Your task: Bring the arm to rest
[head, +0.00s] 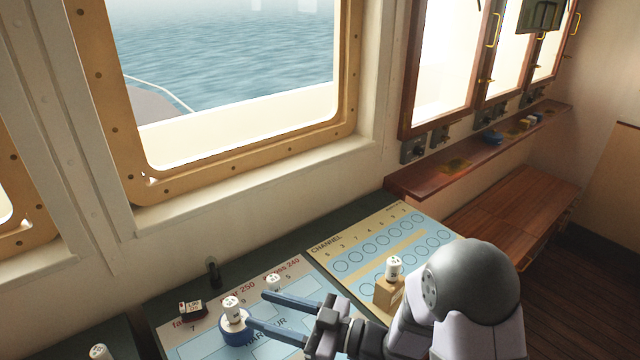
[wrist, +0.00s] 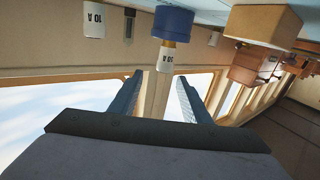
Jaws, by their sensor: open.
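My gripper (head: 256,308) is open, with its two blue fingers apart over the left panel and nothing seen between them. In the head view the fingertips are close to a white-topped piece (head: 232,304) on a round blue base (head: 236,328); whether they touch it is unclear. My arm reaches in from the lower right and hides part of the panels.
Another white cylinder (head: 273,281) stands behind the fingers. A white cylinder (head: 394,268) stands on a tan block (head: 387,296) beside my arm. The yellow channel panel (head: 350,240) is clear toward the back. Windows rise behind.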

